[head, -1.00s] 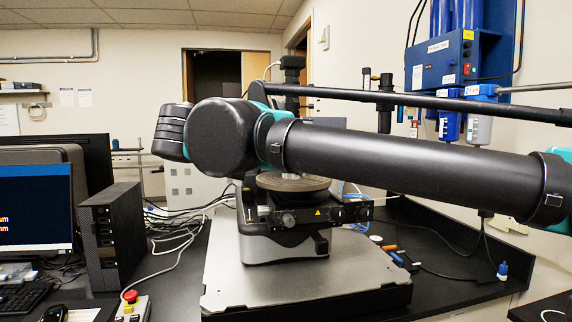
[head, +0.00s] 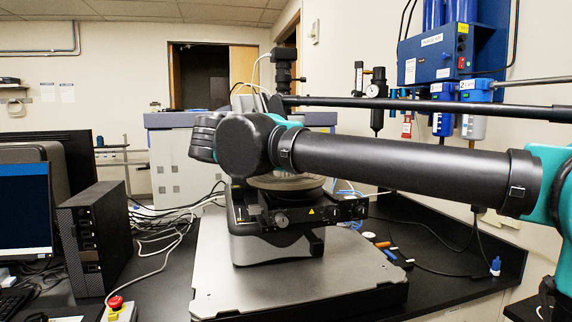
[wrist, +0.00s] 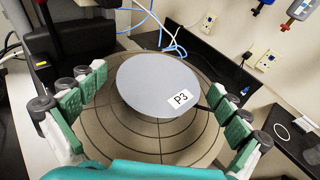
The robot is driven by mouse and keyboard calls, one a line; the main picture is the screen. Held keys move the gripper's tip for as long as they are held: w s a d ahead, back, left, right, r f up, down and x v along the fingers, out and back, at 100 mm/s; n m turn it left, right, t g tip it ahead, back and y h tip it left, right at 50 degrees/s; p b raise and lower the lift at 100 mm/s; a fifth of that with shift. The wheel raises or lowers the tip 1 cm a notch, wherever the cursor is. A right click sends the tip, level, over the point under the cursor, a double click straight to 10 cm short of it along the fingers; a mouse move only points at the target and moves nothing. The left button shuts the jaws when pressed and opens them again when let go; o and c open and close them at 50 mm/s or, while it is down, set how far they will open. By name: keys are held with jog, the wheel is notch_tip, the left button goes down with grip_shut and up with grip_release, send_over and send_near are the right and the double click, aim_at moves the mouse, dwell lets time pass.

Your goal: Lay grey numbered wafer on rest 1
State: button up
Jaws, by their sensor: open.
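The grey wafer (wrist: 152,82) is a flat disc with a white label reading P3. In the wrist view it lies flat on the round stage (wrist: 160,143) of the profiler, slightly toward the stage's far side. The stage is marked with rings and radial lines. My gripper (wrist: 157,80) is open and empty, with its green-padded fingers to the left and right of the wafer, apart from it. In the head view the stage (head: 288,183) shows below my arm; the wafer and my fingers are hidden there. I cannot identify rest 1 in either view.
The profiler body (head: 270,246) stands on a grey plate (head: 290,285) on the black bench. A black computer tower (head: 95,240) and a red stop button (head: 116,302) are at left. A blue filter unit (head: 440,55) hangs on the wall at right.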

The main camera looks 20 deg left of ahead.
jog(key=shift+x, duration=2.85)
jog(key=shift+s, duration=0.1)
jog(key=shift+c, duration=0.6)
jog(key=c, duration=0.6)
